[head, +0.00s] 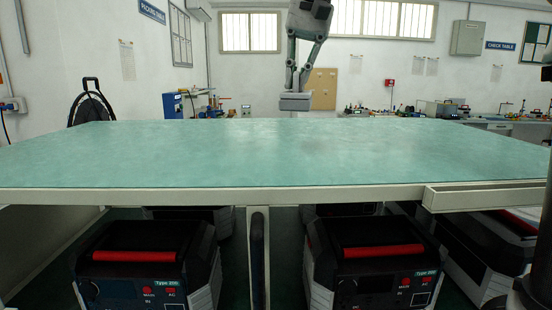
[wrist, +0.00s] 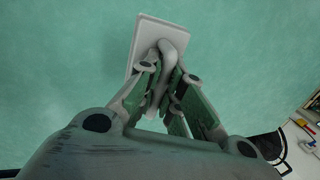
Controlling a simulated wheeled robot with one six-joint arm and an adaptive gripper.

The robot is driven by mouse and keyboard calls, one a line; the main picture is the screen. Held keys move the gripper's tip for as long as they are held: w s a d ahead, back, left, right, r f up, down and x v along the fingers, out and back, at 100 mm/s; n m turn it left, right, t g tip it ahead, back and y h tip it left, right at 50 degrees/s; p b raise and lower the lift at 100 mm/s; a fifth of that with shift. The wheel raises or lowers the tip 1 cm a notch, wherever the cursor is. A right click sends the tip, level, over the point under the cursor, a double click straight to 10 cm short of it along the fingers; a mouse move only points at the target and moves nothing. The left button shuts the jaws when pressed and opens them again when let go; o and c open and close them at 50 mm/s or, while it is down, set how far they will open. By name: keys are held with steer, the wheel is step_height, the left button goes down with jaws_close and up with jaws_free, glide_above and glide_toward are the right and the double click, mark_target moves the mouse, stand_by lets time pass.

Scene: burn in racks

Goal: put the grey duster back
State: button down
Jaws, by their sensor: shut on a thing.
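The grey duster (head: 295,102) is a flat rectangular pad with a handle on top. In the head view it hangs under my gripper (head: 293,84), above the far part of the green table (head: 250,155). In the wrist view my gripper (wrist: 167,90) is shut on the handle of the duster (wrist: 147,45). The pad lies beyond the fingertips, with green tabletop behind it. I cannot tell the exact gap between pad and table.
The green tabletop is bare. A beige tray (head: 485,195) is fixed at the table's front right edge. Black units with red handles (head: 375,251) stand below. A cluttered bench (head: 490,122) stands at the back right, and a black chair-like object (head: 91,103) at the back left.

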steer(key=s+a+n, duration=0.2)
steer(key=s+a, duration=0.3)
steer(key=shift+g, duration=0.3)
steer(key=shift+d+f+x, duration=0.1)
steer(key=shift+d+x, duration=0.25)
steer(key=shift+x, duration=1.15)
steer(key=shift+d+f+x, duration=0.1)
steer(key=shift+d+x, duration=0.25)
steer(key=shift+x, duration=1.15)
steer(key=shift+d+x, duration=0.35)
steer(key=shift+x, duration=1.15)
steer(key=shift+w, duration=0.15)
steer(key=c, duration=1.6)
jaws_free()
steer(key=shift+f, duration=0.1)
steer(key=shift+o, duration=0.2)
steer(key=v, duration=1.2)
